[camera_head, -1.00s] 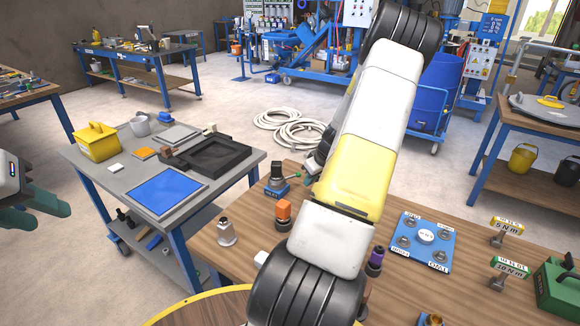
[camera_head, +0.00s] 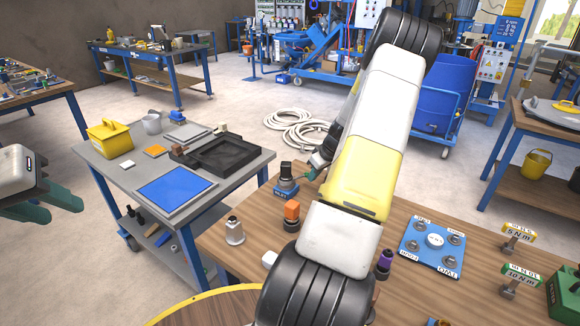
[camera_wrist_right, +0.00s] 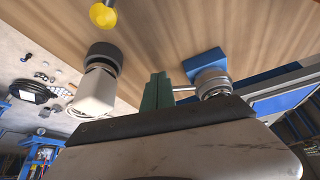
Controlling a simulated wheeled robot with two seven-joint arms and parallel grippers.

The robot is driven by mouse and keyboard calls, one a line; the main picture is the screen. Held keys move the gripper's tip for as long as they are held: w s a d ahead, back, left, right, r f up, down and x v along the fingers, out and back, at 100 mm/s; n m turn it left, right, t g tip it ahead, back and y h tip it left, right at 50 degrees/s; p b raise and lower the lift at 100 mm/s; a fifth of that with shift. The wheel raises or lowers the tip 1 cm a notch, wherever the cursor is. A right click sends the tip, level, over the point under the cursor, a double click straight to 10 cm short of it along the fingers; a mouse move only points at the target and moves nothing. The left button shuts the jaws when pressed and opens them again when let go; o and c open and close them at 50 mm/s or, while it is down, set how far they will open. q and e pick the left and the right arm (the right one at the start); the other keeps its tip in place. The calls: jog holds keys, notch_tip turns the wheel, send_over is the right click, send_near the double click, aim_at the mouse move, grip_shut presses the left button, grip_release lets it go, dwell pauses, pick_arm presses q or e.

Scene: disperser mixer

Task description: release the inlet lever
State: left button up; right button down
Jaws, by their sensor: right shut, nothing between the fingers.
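The inlet lever appears to be a thin metal rod on a round metal fitting with a blue base (camera_head: 286,189), at the bench's far left edge in the head view. In the right wrist view the metal fitting (camera_wrist_right: 212,82) is right of centre, and its rod points left toward my right gripper's green fingers (camera_wrist_right: 156,93). The fingers are together with nothing between them, at or very near the rod's tip; contact is unclear. In the head view my right gripper (camera_head: 318,162) is partly hidden by my arm. My left gripper (camera_head: 50,204) is open and empty at the left edge.
An orange-topped fitting (camera_head: 291,211) and a metal fitting (camera_head: 234,231) stand nearby on the wooden bench (camera_head: 390,285). A white block on a dark round base (camera_wrist_right: 95,90) is left of the fingers in the wrist view. A blue plate (camera_head: 432,244) lies right of my arm.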

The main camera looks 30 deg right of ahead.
jog(key=shift+w+d+n+y, duration=0.15)
jog(key=shift+w+n+y, duration=0.1)
jog(key=shift+w+n, duration=0.35)
jog(key=shift+w+d+n+y, duration=0.15)
jog(key=shift+w+n+y, duration=0.1)
jog(key=shift+w+n, duration=0.3)
jog(key=w+n+g+y, duration=0.1)
jog(key=w+n, duration=0.1)
jog(key=shift+n, duration=0.35)
jog(key=w+n, duration=0.1)
jog(key=n, duration=0.1)
jog(key=w+a+n+g+y, duration=0.1)
jog(key=w+n, duration=0.1)
jog(key=shift+w, duration=0.25)
jog(key=shift+s+a, duration=0.1)
jog(key=shift+s+a, duration=0.3)
jog(key=shift+s, duration=0.4)
